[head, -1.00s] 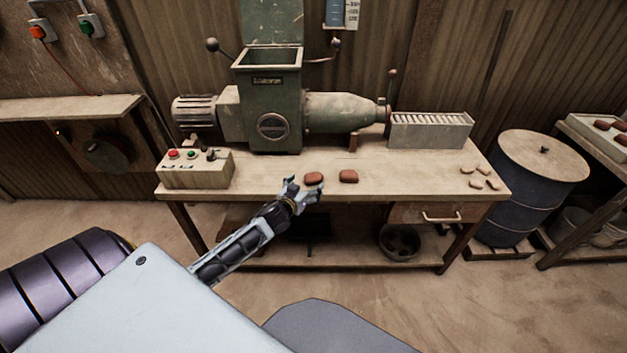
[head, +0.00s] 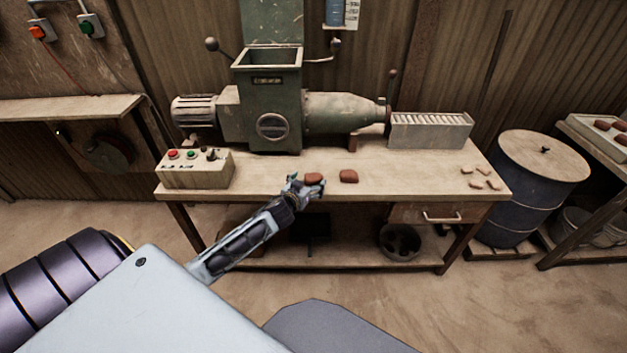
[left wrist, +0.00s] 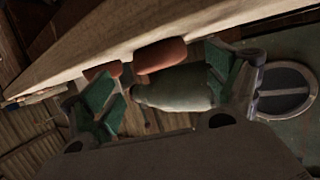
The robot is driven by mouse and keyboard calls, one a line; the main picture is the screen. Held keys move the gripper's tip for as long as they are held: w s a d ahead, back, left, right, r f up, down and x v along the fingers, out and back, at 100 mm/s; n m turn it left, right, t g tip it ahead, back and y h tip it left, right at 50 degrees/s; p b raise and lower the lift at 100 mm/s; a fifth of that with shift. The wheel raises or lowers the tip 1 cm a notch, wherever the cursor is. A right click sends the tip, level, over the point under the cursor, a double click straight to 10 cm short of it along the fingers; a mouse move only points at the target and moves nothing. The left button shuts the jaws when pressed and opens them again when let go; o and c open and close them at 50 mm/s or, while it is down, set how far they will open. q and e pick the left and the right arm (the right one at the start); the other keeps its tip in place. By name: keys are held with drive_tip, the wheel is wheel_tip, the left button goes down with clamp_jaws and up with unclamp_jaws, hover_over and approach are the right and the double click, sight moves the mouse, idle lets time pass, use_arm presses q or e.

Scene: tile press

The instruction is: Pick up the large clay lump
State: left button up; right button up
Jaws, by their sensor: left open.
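Two reddish-brown clay lumps lie on the front part of the wooden bench. The left lump (head: 314,178) is partly covered by my left gripper (head: 305,186); the right lump (head: 348,176) lies a little apart from it. They look close in size, so I cannot tell surely which is the large one. In the left wrist view, which is rolled over, the nearer lump (left wrist: 160,54) shows between the open green-padded fingers, and the other lump (left wrist: 102,70) is behind the left finger. The fingers are not closed on anything. My right gripper is out of view.
A green press (head: 270,110) with a hopper stands behind the lumps. A control box (head: 195,169) is at the bench's left, a slotted metal box (head: 431,131) at its right back. Several small pale pieces (head: 480,184) lie at the right. The bench (head: 400,185) is clear between.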

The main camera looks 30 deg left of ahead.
sight(312, 179)
use_arm(q)
drive_tip(key=shift+w+a+f, duration=0.1)
drive_tip(key=shift+w+f, duration=0.1)
drive_tip(key=shift+w, duration=0.45)
drive_tip(key=shift+w+a+f, duration=0.1)
drive_tip(key=shift+w+f, duration=0.15)
drive_tip(key=shift+w, duration=0.65)
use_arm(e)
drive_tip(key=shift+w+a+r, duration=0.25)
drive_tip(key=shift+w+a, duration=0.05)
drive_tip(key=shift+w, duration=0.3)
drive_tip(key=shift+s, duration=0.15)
use_arm(q)
drive_tip(key=c, duration=1.2)
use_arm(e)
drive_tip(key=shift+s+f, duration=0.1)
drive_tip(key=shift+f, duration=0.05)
use_arm(q)
drive_tip(key=shift+r, duration=0.1)
